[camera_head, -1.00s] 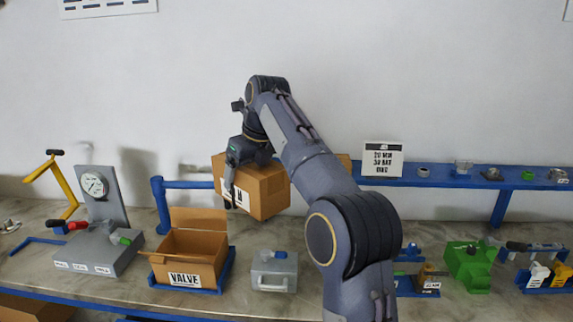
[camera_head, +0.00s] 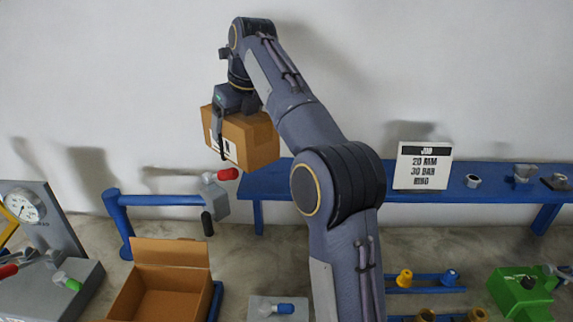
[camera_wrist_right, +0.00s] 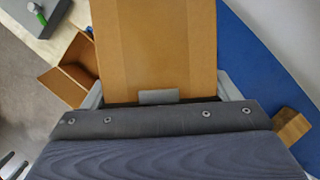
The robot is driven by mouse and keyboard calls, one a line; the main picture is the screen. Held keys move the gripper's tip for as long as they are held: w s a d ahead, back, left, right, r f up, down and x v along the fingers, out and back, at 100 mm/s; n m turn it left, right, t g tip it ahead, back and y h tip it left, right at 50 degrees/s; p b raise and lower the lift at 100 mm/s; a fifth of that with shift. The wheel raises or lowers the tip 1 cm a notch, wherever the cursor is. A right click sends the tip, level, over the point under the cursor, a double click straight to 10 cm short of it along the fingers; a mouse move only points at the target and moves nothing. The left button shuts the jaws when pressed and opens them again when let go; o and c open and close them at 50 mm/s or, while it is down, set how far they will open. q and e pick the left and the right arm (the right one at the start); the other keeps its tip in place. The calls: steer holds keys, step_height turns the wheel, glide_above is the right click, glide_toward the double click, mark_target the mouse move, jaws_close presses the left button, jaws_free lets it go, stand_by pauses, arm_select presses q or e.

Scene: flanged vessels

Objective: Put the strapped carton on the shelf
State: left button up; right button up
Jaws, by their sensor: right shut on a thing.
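The strapped carton (camera_head: 250,140) is a brown box with a white label, held in the air at the shelf's left end, its underside overlapping the shelf's end in the picture. My right gripper (camera_head: 220,130) is shut on it from above, one dark finger showing down its labelled side. In the right wrist view the carton (camera_wrist_right: 155,50) fills the space between the jaws. The blue shelf (camera_head: 275,180) runs along the wall; it also shows right of the carton in the wrist view (camera_wrist_right: 250,80). The gap between carton and shelf is hard to judge. My left gripper is not in view.
A blue rail (camera_head: 165,199) with a red-handled valve (camera_head: 215,190) stands below and left of the carton. A sign (camera_head: 422,166) and small fittings (camera_head: 472,181) stand on the shelf. A brown block (camera_wrist_right: 291,126) shows by the shelf. An open carton (camera_head: 165,285) sits below.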

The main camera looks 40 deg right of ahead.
steer(key=d+f, duration=0.4)
steer(key=s+d+f+p, duration=0.1)
steer(key=d+f, duration=0.3)
steer(key=d, duration=0.1)
steer(key=d+f, duration=0.4)
steer(key=shift+s+d+f, duration=0.15)
steer(key=shift+s+d, duration=0.2)
steer(key=shift+s, duration=0.05)
steer(key=shift+f, duration=0.1)
steer(key=shift+f, duration=0.15)
steer(key=o, duration=1.6)
